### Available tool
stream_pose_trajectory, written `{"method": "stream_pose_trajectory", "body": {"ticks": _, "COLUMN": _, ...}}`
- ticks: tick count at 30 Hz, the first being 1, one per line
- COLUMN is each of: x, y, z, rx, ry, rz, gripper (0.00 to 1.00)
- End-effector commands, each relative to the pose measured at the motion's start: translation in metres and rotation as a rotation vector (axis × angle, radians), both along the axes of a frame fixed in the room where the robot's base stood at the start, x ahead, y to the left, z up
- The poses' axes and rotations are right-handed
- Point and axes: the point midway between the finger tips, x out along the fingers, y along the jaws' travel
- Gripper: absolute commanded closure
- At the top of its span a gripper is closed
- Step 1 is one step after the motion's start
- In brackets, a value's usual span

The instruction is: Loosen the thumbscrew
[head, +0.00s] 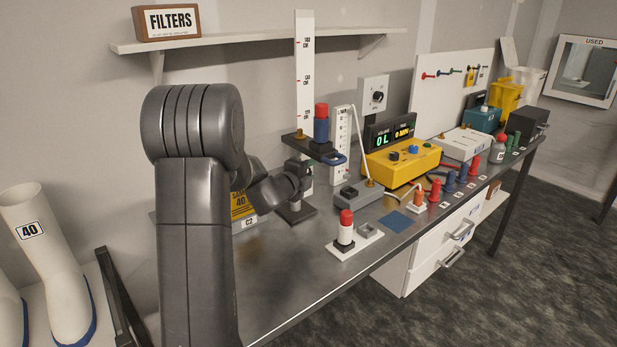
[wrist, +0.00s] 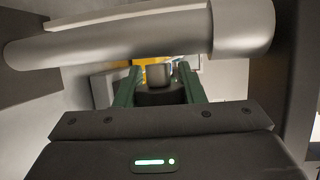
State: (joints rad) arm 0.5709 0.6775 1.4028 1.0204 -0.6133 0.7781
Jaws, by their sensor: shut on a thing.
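My gripper (wrist: 159,80) shows in the wrist view with one dark green finger on each side of a dark round knob, which I take to be the thumbscrew (wrist: 160,95). The fingers are shut on it. In the head view my arm's wrist reaches to the upright stand, and the thumbscrew and most of the gripper are hidden or too small to make out. The stand has a tall white scale (head: 304,75) and a dark carriage (head: 313,147). A blue cylinder with a red top (head: 321,124) sits upright on the carriage, with a blue loop handle beside it.
A white and red cylinder (head: 345,229) stands on a white plate near the bench's front edge. A grey switch box (head: 358,194) and a yellow meter box (head: 400,160) stand to the right. A shelf (head: 230,41) with a FILTERS box hangs above.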

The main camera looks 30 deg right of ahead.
Motion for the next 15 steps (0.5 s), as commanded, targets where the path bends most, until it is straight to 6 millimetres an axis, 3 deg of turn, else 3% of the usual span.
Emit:
{"method": "stream_pose_trajectory", "body": {"ticks": 1, "x": 0.0001, "y": 0.0003, "z": -0.0069, "rx": -0.017, "ry": -0.002, "rz": 0.001, "gripper": 0.87}}
{"method": "stream_pose_trajectory", "body": {"ticks": 15, "x": 0.0003, "y": 0.0005, "z": -0.0068, "rx": -0.23, "ry": -0.021, "rz": 0.001, "gripper": 0.87}}
